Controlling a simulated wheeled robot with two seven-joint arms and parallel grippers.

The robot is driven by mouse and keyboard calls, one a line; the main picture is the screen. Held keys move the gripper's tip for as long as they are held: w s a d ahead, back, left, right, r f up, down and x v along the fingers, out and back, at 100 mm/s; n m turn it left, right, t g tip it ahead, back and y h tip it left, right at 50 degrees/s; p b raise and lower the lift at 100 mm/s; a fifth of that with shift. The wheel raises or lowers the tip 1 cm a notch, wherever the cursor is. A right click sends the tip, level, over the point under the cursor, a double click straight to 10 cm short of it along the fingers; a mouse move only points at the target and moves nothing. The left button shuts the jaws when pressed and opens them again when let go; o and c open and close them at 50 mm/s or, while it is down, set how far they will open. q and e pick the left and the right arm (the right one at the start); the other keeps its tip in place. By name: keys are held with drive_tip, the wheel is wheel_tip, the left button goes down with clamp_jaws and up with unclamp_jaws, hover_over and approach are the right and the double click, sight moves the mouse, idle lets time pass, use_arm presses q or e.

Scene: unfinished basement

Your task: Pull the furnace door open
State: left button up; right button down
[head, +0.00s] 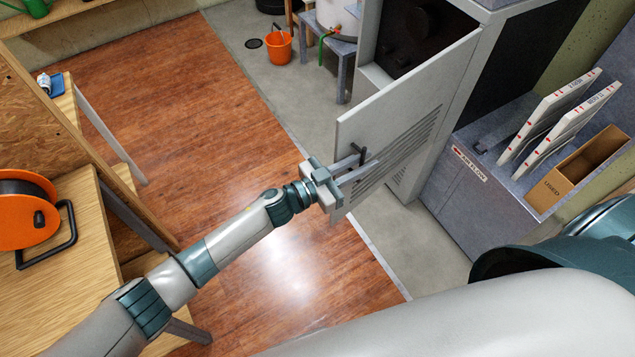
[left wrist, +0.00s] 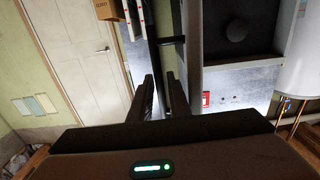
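The furnace door (head: 400,115) is a light grey panel with slotted vents. It stands swung well out from the furnace (head: 480,50), whose dark inside shows behind it. Its black bar handle (head: 364,152) is on the face toward me. My left gripper (head: 366,161) is at this handle, its two fingers apart on either side of it. In the left wrist view, the fingers (left wrist: 162,95) show a gap, with the dark handle (left wrist: 172,40) running out ahead between them; firm contact cannot be made out. My right gripper is out of view.
Right of the furnace stands a grey cabinet with white filter panels (head: 548,115) and a cardboard box (head: 580,170). A wooden bench with an orange cable reel (head: 25,210) is at left. An orange bucket (head: 279,47) stands behind. The wooden floor (head: 220,130) between is clear.

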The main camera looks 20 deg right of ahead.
use_arm(q)
drive_tip(key=s+a+b, duration=0.2)
drive_tip(key=a+b, duration=0.1)
drive_tip(key=a, duration=1)
drive_tip(key=shift+a, duration=0.25)
